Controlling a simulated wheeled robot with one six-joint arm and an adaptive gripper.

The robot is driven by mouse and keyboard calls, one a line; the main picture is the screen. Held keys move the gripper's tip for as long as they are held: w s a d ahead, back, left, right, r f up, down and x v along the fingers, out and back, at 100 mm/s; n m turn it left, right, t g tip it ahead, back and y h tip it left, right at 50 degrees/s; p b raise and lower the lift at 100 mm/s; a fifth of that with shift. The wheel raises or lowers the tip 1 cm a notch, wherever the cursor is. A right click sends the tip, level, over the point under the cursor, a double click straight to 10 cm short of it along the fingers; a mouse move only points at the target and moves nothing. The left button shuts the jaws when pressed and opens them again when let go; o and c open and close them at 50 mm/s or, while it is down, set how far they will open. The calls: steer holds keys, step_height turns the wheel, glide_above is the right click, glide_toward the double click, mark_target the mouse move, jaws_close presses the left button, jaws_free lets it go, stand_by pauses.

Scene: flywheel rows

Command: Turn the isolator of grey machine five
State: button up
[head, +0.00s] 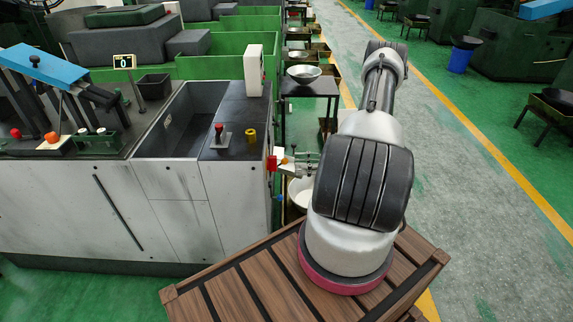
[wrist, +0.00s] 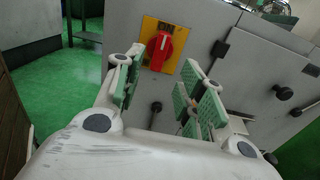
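The isolator is a red rotary handle on a yellow plate (wrist: 178,62) on a grey machine's side panel. In the wrist view, its handle (wrist: 160,50) stands close to upright below dark lettering that seems to read ON. The red of the isolator (head: 271,163) also shows in the head view, at the grey machine's (head: 232,180) right edge. My gripper (wrist: 163,88) is open and empty, its green-padded fingers spread before the panel. The handle appears beyond the fingertips, between them and apart from both. In the head view my gripper (head: 301,162) is small beside the panel, partly hidden by my arm.
A small sign (head: 124,61) on the machine reads 0. A dark stand (head: 310,88) with a metal bowl (head: 303,72) is behind my gripper. Black knobs (wrist: 284,92) stick out of the panel at right. A slatted wooden platform (head: 235,290) lies below my arm. The right aisle is clear.

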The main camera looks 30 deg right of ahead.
steer(key=shift+v, duration=1.7)
